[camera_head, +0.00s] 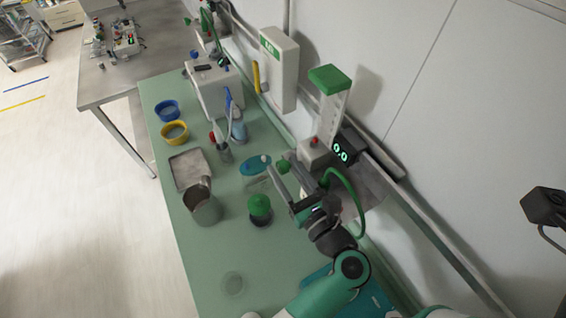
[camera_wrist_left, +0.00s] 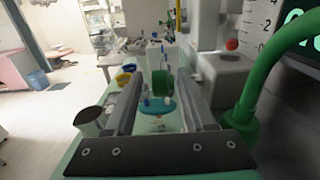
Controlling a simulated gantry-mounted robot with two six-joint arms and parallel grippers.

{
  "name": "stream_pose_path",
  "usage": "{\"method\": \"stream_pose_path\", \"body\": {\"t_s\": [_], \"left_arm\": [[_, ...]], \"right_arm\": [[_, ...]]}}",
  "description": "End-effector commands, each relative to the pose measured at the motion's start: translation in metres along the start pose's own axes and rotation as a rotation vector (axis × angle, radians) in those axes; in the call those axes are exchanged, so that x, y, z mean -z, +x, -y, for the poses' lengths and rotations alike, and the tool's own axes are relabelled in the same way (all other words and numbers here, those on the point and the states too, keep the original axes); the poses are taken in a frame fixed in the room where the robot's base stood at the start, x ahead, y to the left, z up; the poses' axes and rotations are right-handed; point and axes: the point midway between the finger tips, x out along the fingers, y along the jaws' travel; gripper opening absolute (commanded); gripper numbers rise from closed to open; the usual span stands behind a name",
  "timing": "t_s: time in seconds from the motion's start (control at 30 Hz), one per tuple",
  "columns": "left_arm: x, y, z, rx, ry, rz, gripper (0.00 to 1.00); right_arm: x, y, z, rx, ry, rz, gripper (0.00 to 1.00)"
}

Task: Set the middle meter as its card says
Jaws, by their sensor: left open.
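A meter with a clear upright scale tube (camera_head: 333,112), a green cap and a black display (camera_head: 342,151) stands by the wall; the display reads 0.0. Its grey-white base box (camera_head: 316,152) carries a red ball, and a green hose (camera_head: 352,194) curves from it. My left gripper (camera_head: 274,163) is open in front of that box, above the green counter. I cannot make out a card with readable text. My right gripper is not in view.
A beaker (camera_head: 204,208), a green-topped jar (camera_head: 260,209), a tray (camera_head: 189,170), blue (camera_head: 167,110) and yellow (camera_head: 174,133) bowls, a bottle and a teal dish (camera_head: 255,165) crowd the counter. A white wall box (camera_head: 279,68) stands behind.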

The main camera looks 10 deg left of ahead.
Motion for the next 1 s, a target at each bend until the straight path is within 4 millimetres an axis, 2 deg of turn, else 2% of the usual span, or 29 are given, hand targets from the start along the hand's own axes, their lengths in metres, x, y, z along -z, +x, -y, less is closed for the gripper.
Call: {"method": "stream_pose_path", "body": {"t_s": [0.13,0.17,0.4,0.47,0.77,1.0], "left_arm": [[0.000,0.000,0.000,0.000,0.000,0.000,0.55],[0.000,0.000,0.000,0.000,0.000,0.000,0.51],[0.000,0.000,0.000,-0.001,-0.001,0.001,0.08],[-0.001,0.000,0.000,-0.002,-0.001,0.001,0.00],[-0.003,0.000,-0.001,-0.005,-0.002,-0.006,0.00],[-0.008,0.001,-0.002,-0.007,-0.004,-0.079,0.00]], "right_arm": [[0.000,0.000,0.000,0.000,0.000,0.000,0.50],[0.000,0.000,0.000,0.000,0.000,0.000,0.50],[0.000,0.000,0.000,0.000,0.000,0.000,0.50],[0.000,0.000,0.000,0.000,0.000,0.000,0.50],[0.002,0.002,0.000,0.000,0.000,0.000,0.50],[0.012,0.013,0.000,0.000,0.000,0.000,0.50]]}}
